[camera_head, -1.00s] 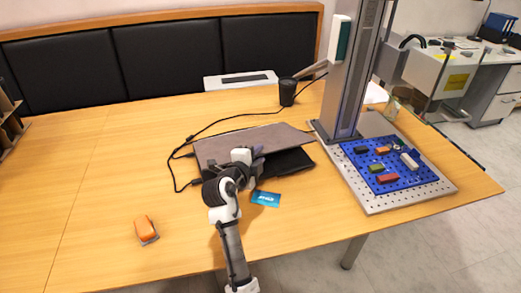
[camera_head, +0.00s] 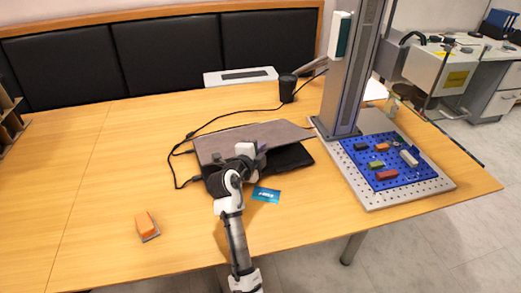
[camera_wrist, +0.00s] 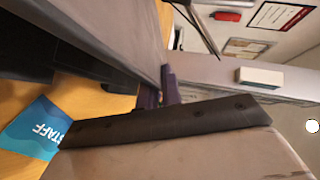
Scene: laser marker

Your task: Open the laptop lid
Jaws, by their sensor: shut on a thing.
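The laptop lies on the wooden table, its grey-brown lid (camera_head: 225,142) tilted up a little at the front edge above the black base (camera_head: 290,158). My gripper (camera_head: 258,152) is at the front edge of the lid and shut on it. In the wrist view, the lid (camera_wrist: 110,35) runs up to the dark fingertips (camera_wrist: 158,92), which pinch its edge. My wrist and arm hide the front left part of the laptop in the head view.
A blue staff card (camera_head: 266,194) lies just in front of the laptop. An orange-topped block (camera_head: 146,226) is at the front left. A laser marker column (camera_head: 352,75) with a perforated plate (camera_head: 378,203) stands at the right. A black cup (camera_head: 288,88) and cables are behind.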

